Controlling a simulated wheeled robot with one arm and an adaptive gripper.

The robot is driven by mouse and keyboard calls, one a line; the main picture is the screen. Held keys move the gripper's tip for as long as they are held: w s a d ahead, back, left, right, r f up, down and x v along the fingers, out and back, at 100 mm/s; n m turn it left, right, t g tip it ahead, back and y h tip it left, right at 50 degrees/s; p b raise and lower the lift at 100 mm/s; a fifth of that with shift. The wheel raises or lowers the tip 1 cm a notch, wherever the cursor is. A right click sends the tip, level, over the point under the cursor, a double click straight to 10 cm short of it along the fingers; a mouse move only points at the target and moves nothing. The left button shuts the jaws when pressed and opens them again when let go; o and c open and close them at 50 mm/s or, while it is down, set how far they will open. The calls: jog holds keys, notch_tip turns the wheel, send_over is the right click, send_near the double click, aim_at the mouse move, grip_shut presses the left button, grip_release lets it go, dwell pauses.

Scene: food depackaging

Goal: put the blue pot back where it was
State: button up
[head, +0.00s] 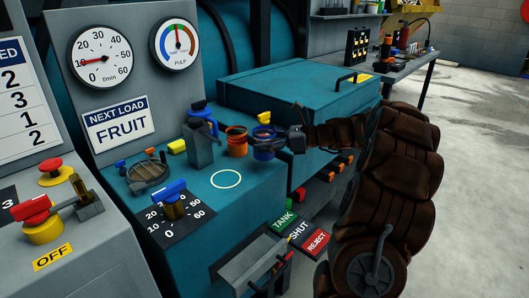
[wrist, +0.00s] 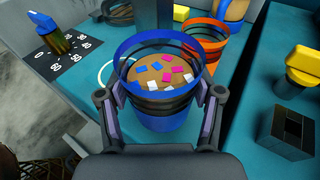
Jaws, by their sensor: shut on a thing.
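The blue pot (head: 263,152) is between the fingers of my gripper (head: 283,141), at the right edge of the teal console, just right of the orange pot (head: 237,141). In the wrist view the blue pot (wrist: 165,118) is upright, filled with brown material and pink, white and blue bits. My gripper (wrist: 157,108) is shut on it, one finger on each side. I cannot tell whether its base touches the console. A white ring (head: 226,179) marked on the console is empty, left of and nearer than the pot. The pot partly hides this ring (wrist: 104,70) in the wrist view.
A grey holder with a blue-handled part (head: 202,145) stands left of the orange pot. A round grate (head: 150,173) and a blue-handled dial (head: 173,205) lie left of the ring. A yellow knob (head: 263,117) is behind the pots. A teal lidded box (head: 290,95) stands behind.

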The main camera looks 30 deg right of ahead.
jog(key=shift+f, duration=1.75)
jog(key=o, duration=1.2)
jog(key=shift+f, duration=0.15)
jog(key=shift+o, duration=0.2)
jog(key=shift+s, duration=0.1)
jog(key=v, duration=1.2)
jog(key=shift+r+p, duration=0.25)
jog(key=shift+p, duration=0.05)
